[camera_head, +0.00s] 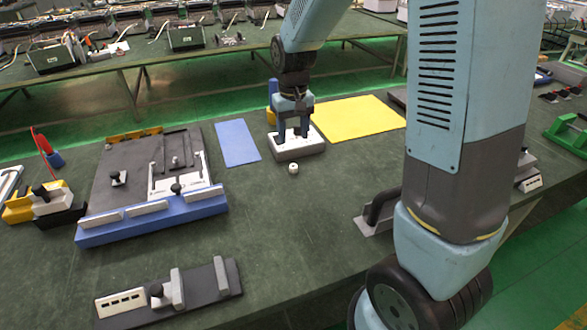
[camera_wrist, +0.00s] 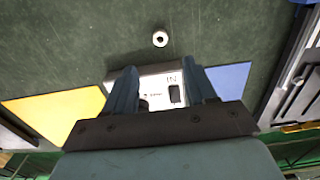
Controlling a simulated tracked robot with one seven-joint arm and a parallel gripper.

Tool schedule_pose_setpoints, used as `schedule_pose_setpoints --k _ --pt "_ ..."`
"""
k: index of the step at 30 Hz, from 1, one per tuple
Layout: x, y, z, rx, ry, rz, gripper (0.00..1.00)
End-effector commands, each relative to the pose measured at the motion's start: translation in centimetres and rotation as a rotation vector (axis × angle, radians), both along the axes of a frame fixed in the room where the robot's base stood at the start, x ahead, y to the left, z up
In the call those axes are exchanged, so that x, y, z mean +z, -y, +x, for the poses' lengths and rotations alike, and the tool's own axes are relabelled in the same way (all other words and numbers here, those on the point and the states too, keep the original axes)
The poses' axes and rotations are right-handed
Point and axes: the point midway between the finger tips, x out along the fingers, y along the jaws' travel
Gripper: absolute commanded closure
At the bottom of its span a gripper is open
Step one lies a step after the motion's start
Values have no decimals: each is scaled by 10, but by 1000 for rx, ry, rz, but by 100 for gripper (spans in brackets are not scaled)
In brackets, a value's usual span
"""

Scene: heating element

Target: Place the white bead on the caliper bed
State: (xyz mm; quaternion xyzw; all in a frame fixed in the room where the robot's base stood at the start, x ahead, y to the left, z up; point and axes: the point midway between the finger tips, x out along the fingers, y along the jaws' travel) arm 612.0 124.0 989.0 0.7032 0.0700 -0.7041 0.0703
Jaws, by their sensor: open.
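The white bead (camera_head: 293,168) stands on the green table, just in front of a small white-topped box. In the wrist view the bead (camera_wrist: 160,39) shows a dark hole and lies beyond my fingertips. My gripper (camera_head: 292,138) is open and empty, pointing down over the box, behind the bead and apart from it. In the wrist view my gripper's two blue fingers (camera_wrist: 160,72) are spread, with the box's "IN" label between them. A dark flat bed with grey upright jaws and a black knob, which looks like the caliper (camera_head: 205,282), lies at the front left.
The white-topped box (camera_head: 298,148) is under my gripper. A dark fixture board with a blue front rail (camera_head: 150,219) stands left. A blue mat (camera_head: 237,143) and a yellow mat (camera_head: 358,115) flank the box. The table between bead and caliper is clear.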

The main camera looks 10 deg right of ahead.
Motion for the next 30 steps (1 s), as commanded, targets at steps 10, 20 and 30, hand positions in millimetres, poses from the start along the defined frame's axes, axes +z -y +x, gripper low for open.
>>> schedule_pose_setpoints --k 10,20,30 --pt "-49 2 0 -3 -1 0 44" --pt "-77 1 -3 -3 -3 -1 44" --pt "-105 1 -3 -3 -1 0 44"
